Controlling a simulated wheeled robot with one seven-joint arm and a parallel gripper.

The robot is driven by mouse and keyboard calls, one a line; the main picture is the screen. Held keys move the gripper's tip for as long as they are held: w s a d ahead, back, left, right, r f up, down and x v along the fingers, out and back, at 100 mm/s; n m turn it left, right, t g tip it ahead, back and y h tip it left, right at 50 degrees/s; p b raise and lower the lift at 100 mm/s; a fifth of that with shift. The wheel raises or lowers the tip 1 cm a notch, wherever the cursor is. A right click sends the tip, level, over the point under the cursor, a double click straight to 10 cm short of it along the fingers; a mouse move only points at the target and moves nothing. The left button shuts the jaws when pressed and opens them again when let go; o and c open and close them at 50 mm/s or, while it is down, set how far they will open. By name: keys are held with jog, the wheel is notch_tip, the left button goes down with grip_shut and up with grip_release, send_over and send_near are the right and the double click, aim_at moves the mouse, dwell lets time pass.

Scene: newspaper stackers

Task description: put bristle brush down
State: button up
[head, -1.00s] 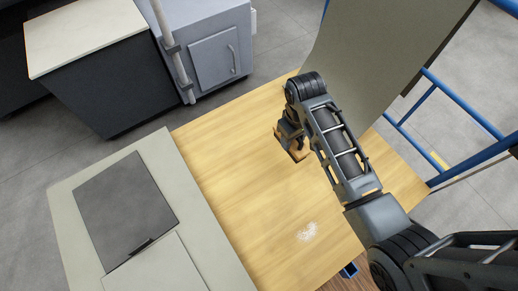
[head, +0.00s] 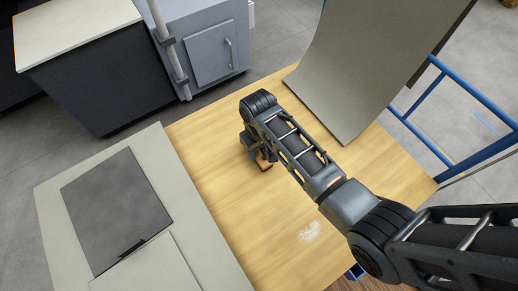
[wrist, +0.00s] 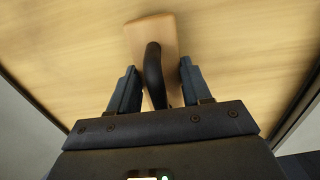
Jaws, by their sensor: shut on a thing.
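The bristle brush (wrist: 155,28) has a flat wooden block and a dark curved handle. In the wrist view my gripper (wrist: 158,72) has one finger on each side of it and is shut on it. In the head view my gripper (head: 258,152) is low over the wooden tabletop (head: 240,205), with a small brown part of the brush (head: 265,162) showing below it. The arm hides most of the brush there. I cannot tell whether the brush touches the table.
A pale whitish patch (head: 309,231) marks the tabletop nearer me. A curved grey sheet (head: 365,65) hangs onto the table at the back right, beside a blue frame (head: 470,100). A grey-topped unit (head: 195,230) adjoins the left edge. The middle of the tabletop is clear.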

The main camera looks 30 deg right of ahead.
jog(key=shift+f, duration=0.1)
jog(key=o, duration=1.2)
notch_tip(320, 180, up, 12)
jog(key=p, duration=0.4)
jog(key=shift+r, duration=0.2)
jog(key=shift+a+f, duration=0.1)
